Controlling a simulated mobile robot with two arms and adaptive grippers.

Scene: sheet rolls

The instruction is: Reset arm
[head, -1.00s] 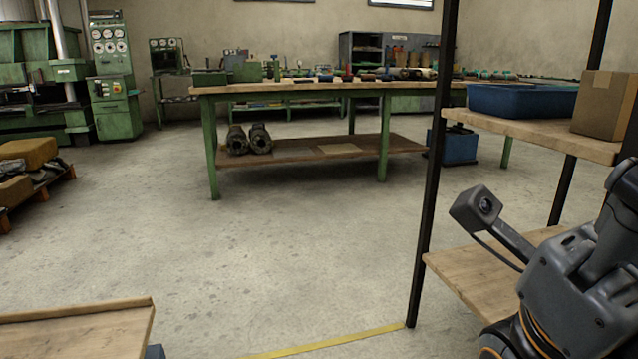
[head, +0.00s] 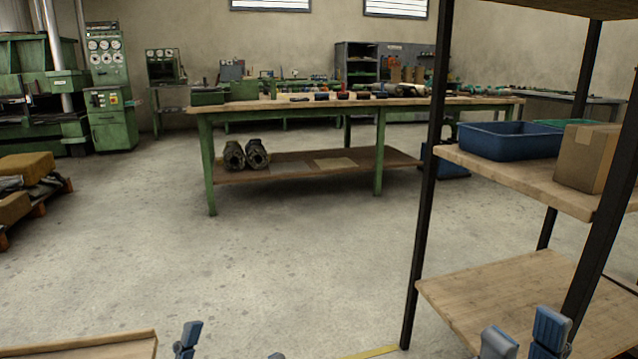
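My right gripper (head: 524,340) shows at the bottom right edge, in front of the shelf rack's lower board. Its two blue-grey fingertips point up, stand apart and have nothing between them. My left gripper (head: 232,348) shows at the bottom edge, left of the middle. One blue fingertip is clear and only the tip of the other shows, well to its right, with bare floor between them. The rest of both grippers and both arms are below the picture.
A black-post shelf rack (head: 423,210) stands close on the right, holding a blue bin (head: 508,142) and a cardboard box (head: 587,157). A wooden surface (head: 85,348) is at bottom left. A green workbench (head: 300,104) stands ahead. The floor between is clear.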

